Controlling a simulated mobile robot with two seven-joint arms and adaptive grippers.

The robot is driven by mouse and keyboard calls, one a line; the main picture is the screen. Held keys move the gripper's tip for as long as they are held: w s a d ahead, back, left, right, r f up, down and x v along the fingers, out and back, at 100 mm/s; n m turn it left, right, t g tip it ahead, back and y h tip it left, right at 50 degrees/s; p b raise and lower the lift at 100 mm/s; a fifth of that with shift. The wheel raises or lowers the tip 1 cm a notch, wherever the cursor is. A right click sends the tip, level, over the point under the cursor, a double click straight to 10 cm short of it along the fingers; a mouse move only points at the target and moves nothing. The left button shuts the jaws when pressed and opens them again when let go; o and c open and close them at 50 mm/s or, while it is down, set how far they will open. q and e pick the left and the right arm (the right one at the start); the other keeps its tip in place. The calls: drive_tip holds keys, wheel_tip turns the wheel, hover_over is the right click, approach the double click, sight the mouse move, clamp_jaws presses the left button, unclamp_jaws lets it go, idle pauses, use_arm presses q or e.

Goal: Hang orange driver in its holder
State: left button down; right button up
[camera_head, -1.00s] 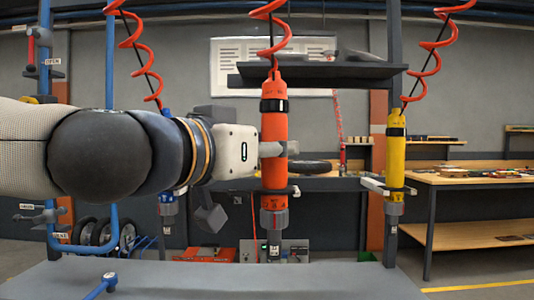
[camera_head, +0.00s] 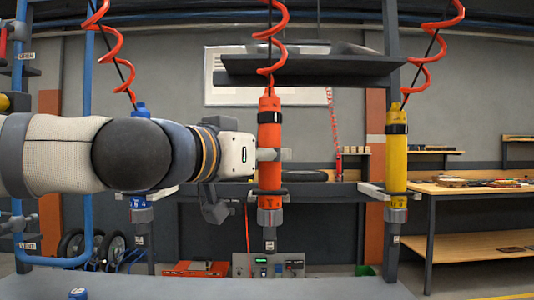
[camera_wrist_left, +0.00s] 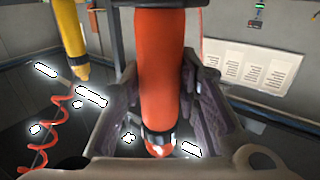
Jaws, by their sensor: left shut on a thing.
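The orange driver (camera_head: 270,150) hangs upright below a red coiled hose in the middle of the head view. My left gripper (camera_head: 268,155) comes in from the left and is shut on its body; the driver also fills the middle of the left wrist view (camera_wrist_left: 160,65), between the fingers (camera_wrist_left: 160,95). My right gripper is not in view.
A yellow driver (camera_head: 397,155) stands in a light forked holder (camera_head: 372,191) at the right. A blue driver (camera_head: 140,203) is at a similar holder at the left, partly behind my arm. A dark shelf (camera_head: 310,70) hangs above. A grey surface (camera_head: 220,285) lies in front.

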use_arm(q)
drive_tip(key=shift+w+r+p, duration=0.15)
drive_tip(key=shift+w+p, duration=0.05)
drive_tip(key=shift+w, duration=1.1)
drive_tip(key=shift+w+r+p, duration=0.1)
drive_tip(key=shift+w+p, duration=0.05)
drive_tip(key=shift+w, duration=1.1)
drive_tip(key=shift+s+a+r, duration=0.15)
drive_tip(key=shift+s, duration=0.05)
drive_tip(key=shift+f, duration=0.85)
drive_tip(key=c, duration=1.1)
unclamp_jaws()
drive_tip(key=shift+f, duration=0.15)
drive_tip(key=v, duration=1.2)
